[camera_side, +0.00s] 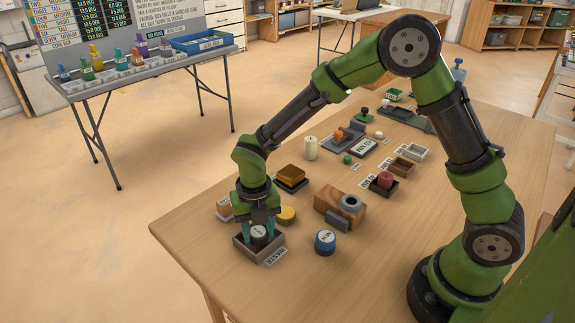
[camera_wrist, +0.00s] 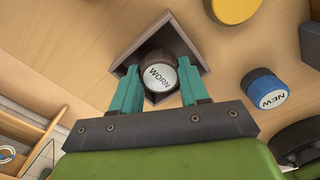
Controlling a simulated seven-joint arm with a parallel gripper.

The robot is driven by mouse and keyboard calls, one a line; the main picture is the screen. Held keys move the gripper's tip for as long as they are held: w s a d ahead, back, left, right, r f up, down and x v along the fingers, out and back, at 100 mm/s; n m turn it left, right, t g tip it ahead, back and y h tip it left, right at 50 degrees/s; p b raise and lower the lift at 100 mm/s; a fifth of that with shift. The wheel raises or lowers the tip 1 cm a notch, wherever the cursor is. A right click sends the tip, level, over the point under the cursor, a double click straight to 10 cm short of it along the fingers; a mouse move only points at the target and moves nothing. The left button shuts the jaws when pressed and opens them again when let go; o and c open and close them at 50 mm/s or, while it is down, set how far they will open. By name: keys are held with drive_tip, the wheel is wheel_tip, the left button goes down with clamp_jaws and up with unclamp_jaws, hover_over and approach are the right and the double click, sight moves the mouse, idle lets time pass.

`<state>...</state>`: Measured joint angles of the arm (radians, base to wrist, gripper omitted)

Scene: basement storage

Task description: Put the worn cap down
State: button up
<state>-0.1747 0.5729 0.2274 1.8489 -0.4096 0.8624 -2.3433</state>
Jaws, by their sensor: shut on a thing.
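The worn cap (camera_side: 258,233) is dark with a white top. In the wrist view its top reads WORN (camera_wrist: 159,77). My gripper (camera_side: 257,232) points down and is shut on the cap, one teal finger on each side; it also shows in the wrist view (camera_wrist: 160,84). The cap is within the outline of a small brown open tray (camera_side: 270,254), seen also in the wrist view (camera_wrist: 150,41). A tag beside this tray appears to read WASTE. I cannot tell whether the cap touches the tray floor. A blue cap marked NEW (camera_side: 325,242) stands on the table to the right.
A yellow round piece (camera_side: 287,215) lies just behind the tray. A wooden block with a grey ring (camera_side: 341,207) stands to the right. Small trays and parts fill the table farther back. The front table area right of the blue cap is clear.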

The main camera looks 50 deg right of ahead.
drive_tip(key=shift+f, duration=0.1)
drive_tip(key=o, duration=0.9)
